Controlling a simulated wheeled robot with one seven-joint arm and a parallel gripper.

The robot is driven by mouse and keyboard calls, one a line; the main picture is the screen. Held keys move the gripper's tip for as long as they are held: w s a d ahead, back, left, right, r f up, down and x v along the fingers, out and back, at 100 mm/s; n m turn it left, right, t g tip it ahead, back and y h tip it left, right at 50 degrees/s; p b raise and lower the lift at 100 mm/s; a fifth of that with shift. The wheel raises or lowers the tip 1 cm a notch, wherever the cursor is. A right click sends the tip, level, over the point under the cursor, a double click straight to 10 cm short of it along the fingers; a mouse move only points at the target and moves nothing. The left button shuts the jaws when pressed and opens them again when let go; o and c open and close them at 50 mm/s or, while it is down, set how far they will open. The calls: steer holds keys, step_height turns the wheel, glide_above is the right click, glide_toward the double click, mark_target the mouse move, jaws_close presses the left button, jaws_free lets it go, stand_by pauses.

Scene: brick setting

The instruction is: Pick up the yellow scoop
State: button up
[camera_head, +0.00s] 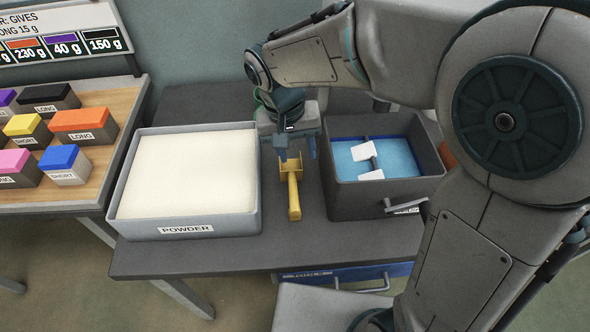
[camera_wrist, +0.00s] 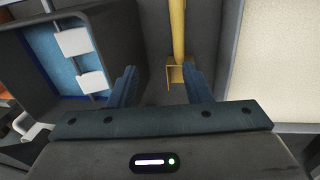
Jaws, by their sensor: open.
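The yellow scoop (camera_head: 294,191) lies on the dark table between the powder tray and the dark bin, its handle toward the table's front edge. My gripper (camera_head: 297,153) is at the scoop's head end, with its fingers pointing down. Nothing is held. I cannot tell the exact height of the fingertips over the scoop.
A grey tray (camera_head: 186,229) labelled POWDER, full of pale powder, stands close on the left. A dark bin (camera_head: 352,203) with a blue inside and white paddles stands on the right. Coloured blocks, including an orange one (camera_head: 84,120), sit on a wooden-topped table further left.

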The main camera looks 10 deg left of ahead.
mark_target(292, 186)
steer(key=f, duration=0.3)
steer(key=a+f, duration=0.1)
steer(key=f, duration=0.2)
steer(key=a+f, duration=0.1)
steer(key=f, duration=0.2)
steer(key=shift+a+f, duration=0.2)
steer(key=shift+f, duration=0.2)
steer(key=shift+w+d+f, duration=0.1)
steer(key=shift+d+f, duration=0.15)
steer(key=shift+f, duration=0.65)
steer(key=shift+w+d+f, duration=0.1)
steer(key=shift+d+f, duration=0.15)
steer(key=shift+f, duration=0.6)
steer(key=shift+d+f, duration=0.25)
steer(key=shift+f, duration=0.65)
steer(key=shift+c, duration=0.4)
jaws_close()
